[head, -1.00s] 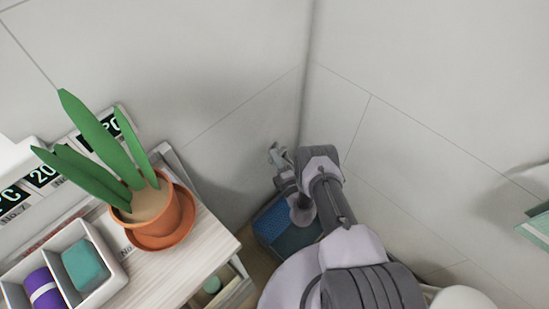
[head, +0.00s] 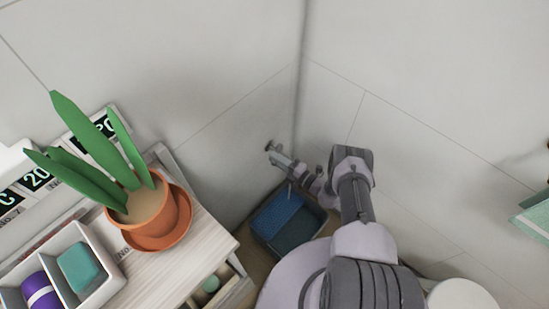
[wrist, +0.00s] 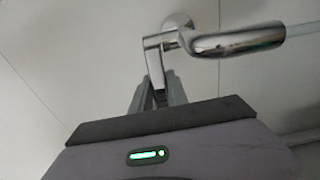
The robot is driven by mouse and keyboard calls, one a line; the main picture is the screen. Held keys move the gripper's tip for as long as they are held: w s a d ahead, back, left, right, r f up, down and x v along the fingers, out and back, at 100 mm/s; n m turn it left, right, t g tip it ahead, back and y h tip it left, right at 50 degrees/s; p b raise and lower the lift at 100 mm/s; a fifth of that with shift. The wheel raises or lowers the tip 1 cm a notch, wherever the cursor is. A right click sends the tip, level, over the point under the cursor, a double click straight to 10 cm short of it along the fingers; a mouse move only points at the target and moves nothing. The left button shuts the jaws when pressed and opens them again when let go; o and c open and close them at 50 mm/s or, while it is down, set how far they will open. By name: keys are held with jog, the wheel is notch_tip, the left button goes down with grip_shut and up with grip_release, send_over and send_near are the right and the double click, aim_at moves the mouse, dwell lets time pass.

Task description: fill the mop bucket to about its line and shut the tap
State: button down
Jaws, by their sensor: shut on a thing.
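The mop bucket (head: 308,241) stands on the floor in the corner. It is dark blue, with a brighter blue meshed part on one side. I cannot make out its line or the water level. The chrome tap (head: 271,147) is on the wall above it; in the wrist view its body and thick spout (wrist: 240,40) show clearly. A pale stream (wrist: 302,29) leaves the spout's end, seemingly running water. My gripper (head: 284,163) is at the tap. In the wrist view my gripper (wrist: 157,97) is shut on the tap's lever (wrist: 155,65).
A white-topped cart (head: 205,235) stands left of the bucket, with a potted plant (head: 150,215) near its edge and a divided white tray (head: 108,290). Tiled walls close in the corner behind the tap. A green item (head: 532,222) is at the far right.

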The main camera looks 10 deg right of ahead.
jog(key=c, duration=1.3)
grip_release()
jog(key=p+v, duration=0.3)
jog(key=v, duration=1.4)
jog(key=shift+s+d, duration=0.15)
jog(key=shift+s, duration=0.05)
